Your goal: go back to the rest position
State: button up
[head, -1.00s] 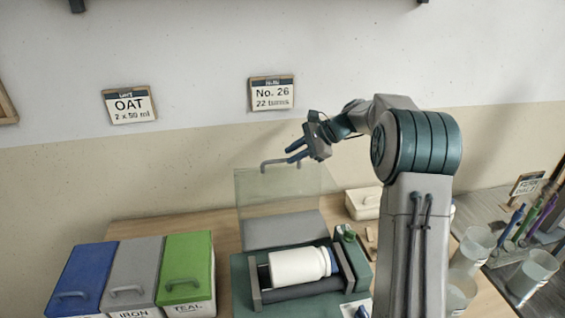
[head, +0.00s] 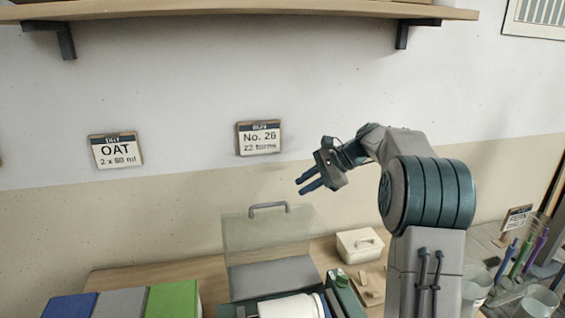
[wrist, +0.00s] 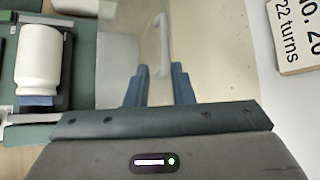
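My gripper (head: 310,184) is raised in the air in front of the wall, above and to the right of the clear lid's handle (head: 268,208). In the wrist view its two blue fingers (wrist: 160,85) stand apart with nothing held between them. The clear lid (head: 265,238) stands upright at the back of the roller machine (head: 345,297). A white jar (head: 290,307) lies on its side on the machine; it also shows in the wrist view (wrist: 40,58).
Blue (head: 70,305), grey (head: 120,302) and green (head: 173,297) lidded bins stand at the left. A cream lidded box (head: 360,245) sits behind the machine. Clear cups (head: 540,302) and coloured tools (head: 525,245) are at the right. A shelf (head: 250,12) hangs above.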

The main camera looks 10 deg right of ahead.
jog(key=s+a+n+h, duration=0.3)
jog(key=s+n+h, duration=0.35)
jog(key=s, duration=1.35)
jog(key=s+d+f+n+h, duration=0.1)
jog(key=s+f+n, duration=0.2)
jog(key=s, duration=0.5)
jog(key=s+d+f+n+h, duration=0.2)
jog(key=s+n, duration=0.3)
jog(key=s, duration=0.3)
jog(key=shift+s+f+t, duration=0.25)
jog(key=shift+f+t, duration=0.15)
jog(key=shift+f, duration=0.15)
